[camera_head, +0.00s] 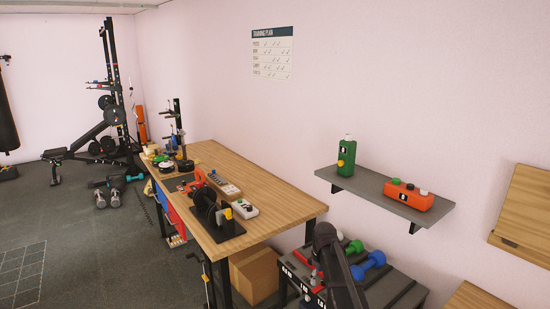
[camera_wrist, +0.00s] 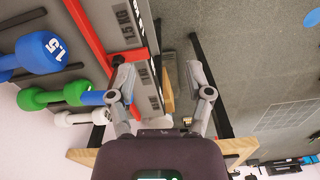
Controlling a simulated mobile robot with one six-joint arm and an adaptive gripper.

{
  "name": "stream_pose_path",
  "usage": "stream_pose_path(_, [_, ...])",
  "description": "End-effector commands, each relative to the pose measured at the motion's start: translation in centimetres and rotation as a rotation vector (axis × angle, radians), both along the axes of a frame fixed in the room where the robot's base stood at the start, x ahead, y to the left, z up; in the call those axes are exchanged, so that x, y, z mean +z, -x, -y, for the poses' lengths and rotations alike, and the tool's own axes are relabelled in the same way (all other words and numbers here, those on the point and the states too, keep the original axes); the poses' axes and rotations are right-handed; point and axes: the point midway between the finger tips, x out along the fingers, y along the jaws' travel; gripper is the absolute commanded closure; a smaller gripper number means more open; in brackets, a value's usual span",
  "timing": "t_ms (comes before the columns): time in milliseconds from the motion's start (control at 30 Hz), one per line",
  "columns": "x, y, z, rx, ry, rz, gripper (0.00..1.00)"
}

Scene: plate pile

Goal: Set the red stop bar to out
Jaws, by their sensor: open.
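A red bar (camera_wrist: 88,28) runs along the edge of the dumbbell rack in the wrist view, beside the grey label strip (camera_wrist: 128,18) with weight markings. A red crosspiece joins it near my left finger. Whether the bar is in or out, I cannot tell. My gripper (camera_wrist: 160,75) is open and empty, its fingers spread on either side of the rack's front edge. In the head view my dark arm covers much of the rack (camera_head: 404,300), and only small red parts (camera_head: 316,272) show beside it.
A blue dumbbell (camera_wrist: 42,52), a green one (camera_wrist: 55,95) and a white one (camera_wrist: 85,117) lie on the rack close to my left finger. The wooden workbench (camera_head: 275,190) with devices stands left of the rack. A grey shelf (camera_head: 385,200) hangs above it. A cardboard box (camera_head: 254,276) sits below the bench.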

Motion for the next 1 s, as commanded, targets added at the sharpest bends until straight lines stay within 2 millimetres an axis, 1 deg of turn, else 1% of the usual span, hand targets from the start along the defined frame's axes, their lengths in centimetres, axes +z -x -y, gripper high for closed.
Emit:
stream_pose_path(33, [0.1,1.5,0.1,-0.019,0.0,0.0,0.34])
stream_pose_path(167, [0.4,4.8,0.4,-0.089,0.0,0.0,0.34])
stream_pose_path(267, [0.6,8.3,0.6,-0.162,0.0,0.0,0.34])
stream_pose_path(300, [0.7,10.0,0.7,-0.199,0.0,0.0,0.34])
stream_pose_path(400, [1.0,14.1,1.0,-0.292,0.0,0.0,0.34])
stream_pose_path(500, [1.2,17.3,1.2,-0.372,0.0,0.0,0.34])
stream_pose_path(600, [1.3,19.6,1.3,-0.433,0.0,0.0,0.34])
stream_pose_path(700, [1.4,21.0,1.5,-0.472,0.0,0.0,0.34])
stream_pose_path(767, [1.4,21.3,1.5,-0.484,0.0,0.0,0.34])
stream_pose_path(1000, [1.4,21.4,1.5,-0.493,0.0,0.0,0.34])
